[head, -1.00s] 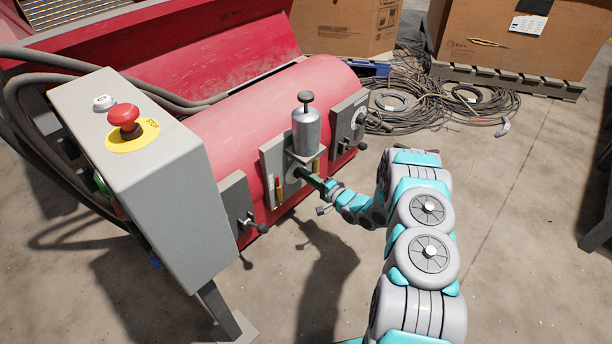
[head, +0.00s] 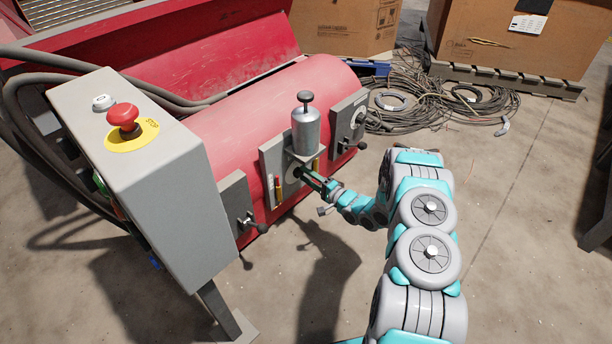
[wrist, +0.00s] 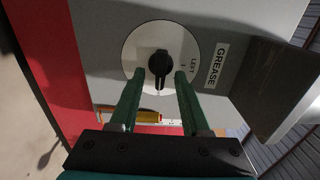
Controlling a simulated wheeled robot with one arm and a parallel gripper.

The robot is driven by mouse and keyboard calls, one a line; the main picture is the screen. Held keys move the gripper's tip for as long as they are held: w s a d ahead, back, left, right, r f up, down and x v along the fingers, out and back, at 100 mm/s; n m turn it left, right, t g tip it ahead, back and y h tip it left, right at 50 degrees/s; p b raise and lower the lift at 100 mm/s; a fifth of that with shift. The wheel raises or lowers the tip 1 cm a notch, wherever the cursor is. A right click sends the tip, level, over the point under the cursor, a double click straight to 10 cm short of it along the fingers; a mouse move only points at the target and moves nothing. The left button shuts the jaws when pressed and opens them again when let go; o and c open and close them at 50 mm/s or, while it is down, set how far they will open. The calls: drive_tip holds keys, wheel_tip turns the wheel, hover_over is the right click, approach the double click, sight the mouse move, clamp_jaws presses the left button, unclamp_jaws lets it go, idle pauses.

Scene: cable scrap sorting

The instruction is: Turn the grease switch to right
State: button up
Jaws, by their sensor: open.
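The grease switch is a black knob (wrist: 160,62) on a round white dial plate (wrist: 133,50). The words GREASE (wrist: 217,65) and LEFT (wrist: 193,66) stand to the right of the knob in the wrist view. The knob's white pointer line faces down in that view, toward my gripper's base. My gripper (wrist: 158,76) is open, with one green finger on each side of the knob and gaps visible between. In the head view my gripper (head: 318,184) reaches the grey panel below the silver canister and mostly hides the switch.
The silver canister (head: 306,130) stands just above my gripper. Grey panels with levers flank it, left (head: 236,205) and right (head: 348,125), on the red drum (head: 210,130). A grey control box (head: 165,185) with a red stop button stands at left.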

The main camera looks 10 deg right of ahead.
drive_tip(key=v, duration=0.7)
drive_tip(key=shift+d, duration=0.1)
